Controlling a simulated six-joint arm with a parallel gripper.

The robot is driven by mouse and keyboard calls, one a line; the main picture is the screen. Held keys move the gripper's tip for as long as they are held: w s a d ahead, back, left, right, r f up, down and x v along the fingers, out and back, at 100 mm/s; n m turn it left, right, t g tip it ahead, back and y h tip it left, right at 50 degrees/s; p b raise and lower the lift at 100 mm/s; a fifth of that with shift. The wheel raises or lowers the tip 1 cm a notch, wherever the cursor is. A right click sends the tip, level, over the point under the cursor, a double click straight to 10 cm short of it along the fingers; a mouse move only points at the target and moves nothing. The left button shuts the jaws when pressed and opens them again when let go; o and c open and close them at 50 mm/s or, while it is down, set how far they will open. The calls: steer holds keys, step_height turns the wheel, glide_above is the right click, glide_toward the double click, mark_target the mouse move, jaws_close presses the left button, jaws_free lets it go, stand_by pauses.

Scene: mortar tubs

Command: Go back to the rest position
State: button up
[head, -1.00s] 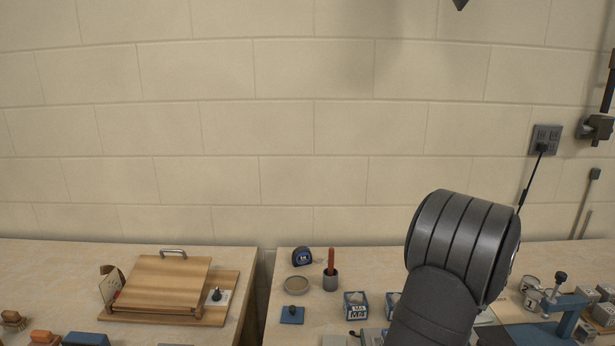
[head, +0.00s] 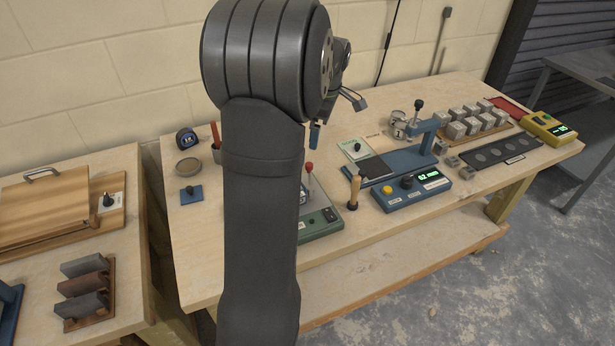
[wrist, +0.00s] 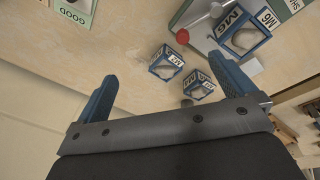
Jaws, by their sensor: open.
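My gripper (wrist: 163,66) is open in the wrist view, its two blue fingers spread wide with nothing held between them. Blue-framed cubes marked M5 (wrist: 166,62) and M6 (wrist: 243,36) lie beyond the fingers, apart from them. In the head view my dark arm rises through the middle and hides most of the gripper. A blue fingertip (head: 314,134) shows just right of the arm, above the bench. I cannot tell its exact height over the bench.
The wooden bench (head: 195,255) carries a tape measure (head: 186,139), a blue device with a green display (head: 411,189), several grey cubes (head: 473,118) and a yellow meter (head: 549,129). A left bench holds a wooden board (head: 45,212) and dark bricks (head: 84,285).

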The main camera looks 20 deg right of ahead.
steer(key=s+a+r+n+g, duration=0.2)
steer(key=s+a+r+n, duration=0.25)
steer(key=n, duration=0.35)
step_height(320, 180, down, 9)
steer(key=shift+w+a, duration=0.15)
steer(key=shift+a, duration=0.15)
stand_by(0.4)
step_height(320, 180, up, 10)
steer(key=shift+a, duration=0.15)
stand_by(0.3)
